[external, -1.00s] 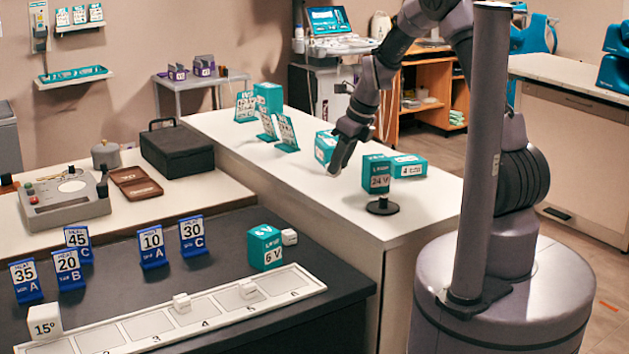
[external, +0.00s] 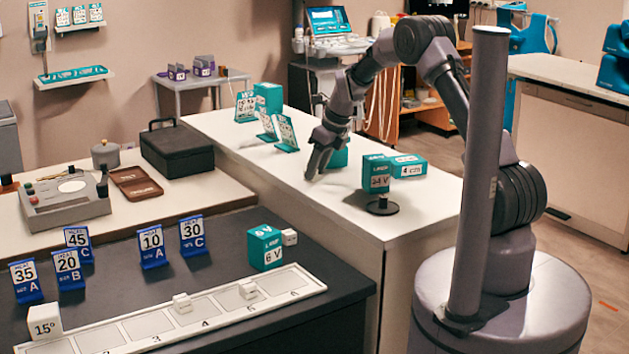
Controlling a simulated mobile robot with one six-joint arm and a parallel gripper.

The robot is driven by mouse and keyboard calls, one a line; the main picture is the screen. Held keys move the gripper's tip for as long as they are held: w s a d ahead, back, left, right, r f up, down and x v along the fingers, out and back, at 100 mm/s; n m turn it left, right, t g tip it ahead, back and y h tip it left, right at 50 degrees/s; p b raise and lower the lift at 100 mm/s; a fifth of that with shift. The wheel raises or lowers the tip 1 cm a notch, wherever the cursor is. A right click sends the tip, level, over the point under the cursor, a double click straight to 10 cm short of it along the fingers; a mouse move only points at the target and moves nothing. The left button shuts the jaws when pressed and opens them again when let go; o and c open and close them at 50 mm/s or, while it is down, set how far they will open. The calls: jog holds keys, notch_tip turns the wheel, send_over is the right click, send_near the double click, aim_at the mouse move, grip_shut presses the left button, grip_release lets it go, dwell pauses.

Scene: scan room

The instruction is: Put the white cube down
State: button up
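A white cube marked 15° (external: 45,322) rests at the left end of the white numbered strip (external: 105,340) on the dark table. Smaller white blocks lie on the strip, one near slot 3 (external: 182,303) and one near slot 5 (external: 248,290). Another small white block (external: 289,237) is beside the teal 6 V cube (external: 265,248). My gripper (external: 312,174) points down over the white counter, far from the 15° cube. No white cube shows in it; its fingers are seen side-on, so I cannot tell whether they are open or shut.
A teal box (external: 340,158) is partly hidden behind my gripper. The teal 24 V cube (external: 377,174) on a black stand (external: 382,207) and another teal box (external: 408,166) are to its right. Teal cards (external: 286,133) stand to its left. Blue cards (external: 151,247) stand on the dark table.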

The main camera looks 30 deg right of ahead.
jog(key=shift+o, duration=0.9)
jog(key=shift+r, duration=0.1)
